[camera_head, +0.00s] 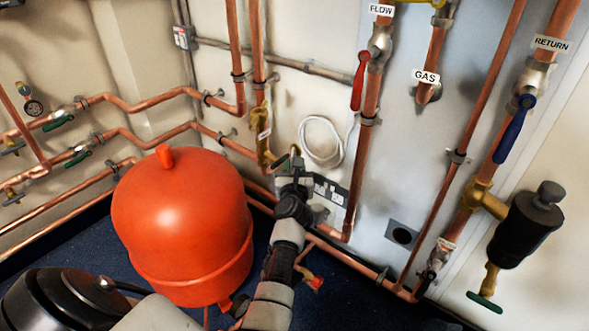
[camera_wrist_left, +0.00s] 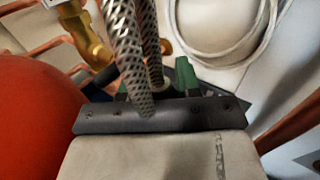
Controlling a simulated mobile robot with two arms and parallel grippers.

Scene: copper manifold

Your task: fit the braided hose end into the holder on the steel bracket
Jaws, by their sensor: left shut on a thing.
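My left gripper (camera_head: 294,163) is in front of the back wall, just right of the brass valve (camera_head: 262,130). In the left wrist view its green-tipped fingers (camera_wrist_left: 156,82) are shut on the braided hose (camera_wrist_left: 128,50). Two lengths of grey metal braid show there, side by side, running up out of the picture. In the head view the hose is mostly hidden by the gripper. The hose's end cannot be made out clearly. I cannot identify the steel bracket or its holder with certainty. My right gripper is not in view.
A large orange tank (camera_head: 182,225) stands close left of my left arm. A coiled white cable (camera_head: 321,141) hangs just right of the gripper. Copper pipes (camera_head: 368,85) with a red lever (camera_head: 360,80) run up the wall. A grey square plate with a dark hole (camera_head: 391,226) is lower right.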

